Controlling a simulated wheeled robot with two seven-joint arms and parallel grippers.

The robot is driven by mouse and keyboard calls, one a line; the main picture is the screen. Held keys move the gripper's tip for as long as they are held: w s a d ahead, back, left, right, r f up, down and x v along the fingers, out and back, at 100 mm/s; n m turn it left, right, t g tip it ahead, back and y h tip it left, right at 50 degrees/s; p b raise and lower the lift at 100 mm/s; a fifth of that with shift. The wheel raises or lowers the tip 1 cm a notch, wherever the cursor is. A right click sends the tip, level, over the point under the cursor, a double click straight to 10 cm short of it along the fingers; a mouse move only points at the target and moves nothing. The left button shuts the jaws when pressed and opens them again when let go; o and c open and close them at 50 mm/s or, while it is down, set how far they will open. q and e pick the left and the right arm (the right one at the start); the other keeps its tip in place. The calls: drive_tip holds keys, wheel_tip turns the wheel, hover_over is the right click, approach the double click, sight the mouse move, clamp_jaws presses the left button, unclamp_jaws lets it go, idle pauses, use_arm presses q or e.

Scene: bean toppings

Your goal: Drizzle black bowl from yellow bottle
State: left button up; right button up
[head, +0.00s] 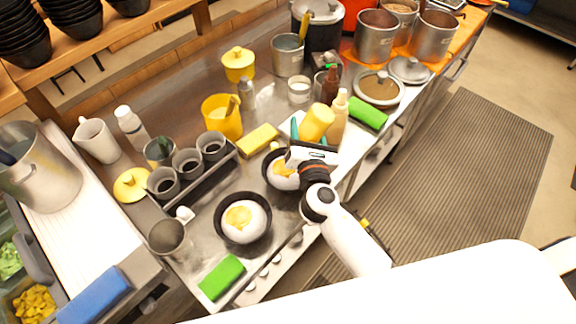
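The yellow bottle (317,122) is tilted at my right gripper (311,153), with its broad end up and no nozzle visible. The gripper appears shut on it, though the fingers are partly hidden. Below and left of them, a black bowl (268,181) holds white food with yellow topping, partly covered by my gripper. A second black bowl (243,240) with white food and a yellow topping stands in front, to the left. My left gripper is out of view.
A beige bottle (338,122) stands close beside the yellow one. A yellow sponge (258,139), a yellow container (221,119) and a rack of grey cups (188,163) lie left. Green sponges (222,277) lie near the front edge and at right (368,113). Pots (376,38) stand behind.

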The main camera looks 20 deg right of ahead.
idle(0.4)
wheel_tip(320, 180, up, 3)
drive_tip(key=p, duration=0.2)
drive_tip(key=shift+f+p, duration=0.1)
drive_tip(key=shift+p, duration=0.3)
drive_tip(key=shift+f, duration=0.1)
